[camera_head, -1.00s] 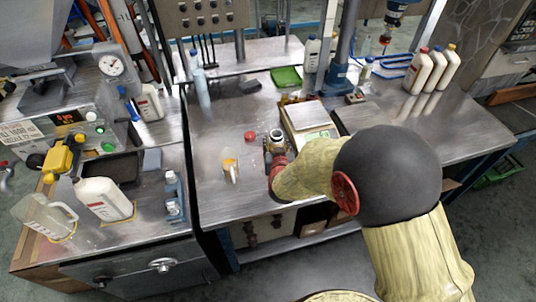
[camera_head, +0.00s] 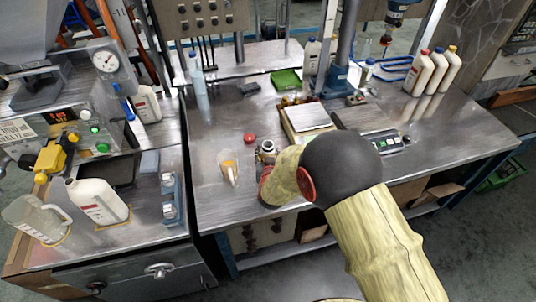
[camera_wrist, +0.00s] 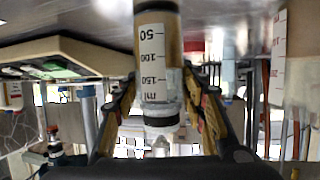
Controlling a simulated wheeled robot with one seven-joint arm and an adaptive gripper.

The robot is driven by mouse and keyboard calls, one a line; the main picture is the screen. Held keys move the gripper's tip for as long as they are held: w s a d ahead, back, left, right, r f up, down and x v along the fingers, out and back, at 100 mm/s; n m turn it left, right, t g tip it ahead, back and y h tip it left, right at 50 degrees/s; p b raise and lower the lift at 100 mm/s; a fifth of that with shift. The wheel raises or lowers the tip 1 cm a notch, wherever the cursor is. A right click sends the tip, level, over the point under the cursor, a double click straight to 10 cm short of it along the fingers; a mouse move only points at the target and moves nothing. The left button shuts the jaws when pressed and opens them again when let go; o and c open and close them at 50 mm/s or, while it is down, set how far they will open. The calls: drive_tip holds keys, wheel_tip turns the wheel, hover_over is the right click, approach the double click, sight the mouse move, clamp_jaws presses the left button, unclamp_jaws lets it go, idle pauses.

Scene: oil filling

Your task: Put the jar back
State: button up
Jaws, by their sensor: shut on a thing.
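My gripper (camera_wrist: 160,100) is shut on the jar (camera_wrist: 158,60), with one finger on each side of it. The jar is clear, marked with a millilitre scale, and holds dark brownish content at the end nearer the table. The wrist picture is upside down, so the jar looks roughly upright. In the head view the jar's round top (camera_head: 266,147) shows just beyond my gripper (camera_head: 268,165), left of the weighing scale (camera_head: 312,117). My arm hides most of the jar there. I cannot tell whether its base touches the table.
A red cap (camera_head: 249,138) lies left of the jar. A clear beaker (camera_head: 228,172) with amber liquid stands to the left. Right of my arm is a device with a display (camera_head: 386,142). A green tray (camera_head: 286,79) and bottles (camera_head: 424,73) stand farther back. Bare steel table (camera_head: 215,205) shows at front left.

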drive_tip(key=shift+f, duration=0.15)
drive_tip(key=o, duration=1.2)
drive_tip(key=shift+o, duration=0.2)
drive_tip(key=shift+r, duration=0.25)
drive_tip(key=p+v, duration=0.2)
drive_tip(key=v, duration=1)
drive_tip(key=shift+p, duration=0.4)
